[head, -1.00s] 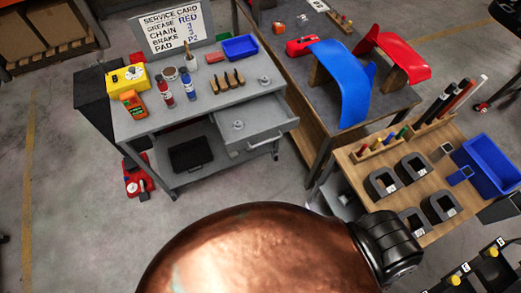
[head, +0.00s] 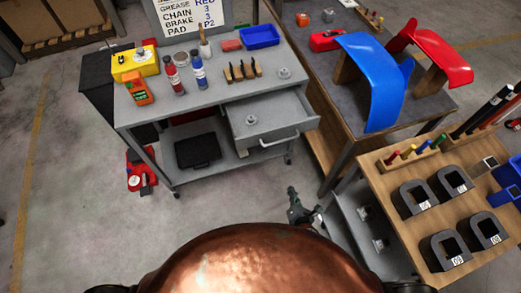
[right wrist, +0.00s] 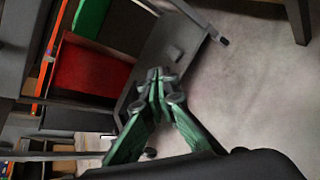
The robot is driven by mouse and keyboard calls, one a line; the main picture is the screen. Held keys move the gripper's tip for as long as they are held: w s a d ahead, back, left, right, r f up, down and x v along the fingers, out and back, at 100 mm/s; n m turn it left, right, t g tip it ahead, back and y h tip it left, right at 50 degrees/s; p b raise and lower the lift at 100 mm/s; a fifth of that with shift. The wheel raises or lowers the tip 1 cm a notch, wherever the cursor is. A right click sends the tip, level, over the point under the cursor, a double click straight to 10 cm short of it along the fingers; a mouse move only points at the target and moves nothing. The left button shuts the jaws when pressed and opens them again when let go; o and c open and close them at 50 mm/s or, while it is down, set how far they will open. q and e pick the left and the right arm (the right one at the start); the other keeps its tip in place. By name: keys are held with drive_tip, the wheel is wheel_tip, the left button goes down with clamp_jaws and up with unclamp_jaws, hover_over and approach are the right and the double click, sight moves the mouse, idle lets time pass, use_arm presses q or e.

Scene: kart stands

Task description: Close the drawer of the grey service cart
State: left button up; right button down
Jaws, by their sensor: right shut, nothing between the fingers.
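The grey service cart (head: 210,101) stands left of centre in the head view. Its drawer (head: 290,104) is pulled out towards me, with a bar handle (head: 280,140) on its front and a small metal part (head: 251,121) inside. My right gripper (head: 293,192) is in front of and below the drawer, apart from the handle, and holds nothing. In the right wrist view its green-sided fingers (right wrist: 158,78) are shut together. Beyond them is a grey panel with a bar, which looks like the drawer. My left gripper is not in view.
A wooden-topped stand (head: 385,215) with dark clamp-like blocks is at the right. A bench with blue (head: 372,80) and red fenders stands behind it. A black case (head: 197,151) lies on the cart's lower shelf. The floor before the cart is clear.

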drive_tip(key=a+r+n+t+y+b, duration=0.2)
drive_tip(key=a+r+n+t+b, duration=0.1)
drive_tip(key=a+r+n, duration=0.65)
drive_tip(key=t+y, duration=0.2)
approach(254, 141)
use_arm(q)
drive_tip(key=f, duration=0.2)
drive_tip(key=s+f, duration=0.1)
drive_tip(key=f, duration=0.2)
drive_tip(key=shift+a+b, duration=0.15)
drive_tip(key=shift+b, duration=0.25)
use_arm(e)
drive_tip(key=shift+n, duration=0.35)
drive_tip(key=x, duration=0.7)
drive_tip(key=shift+s, duration=0.1)
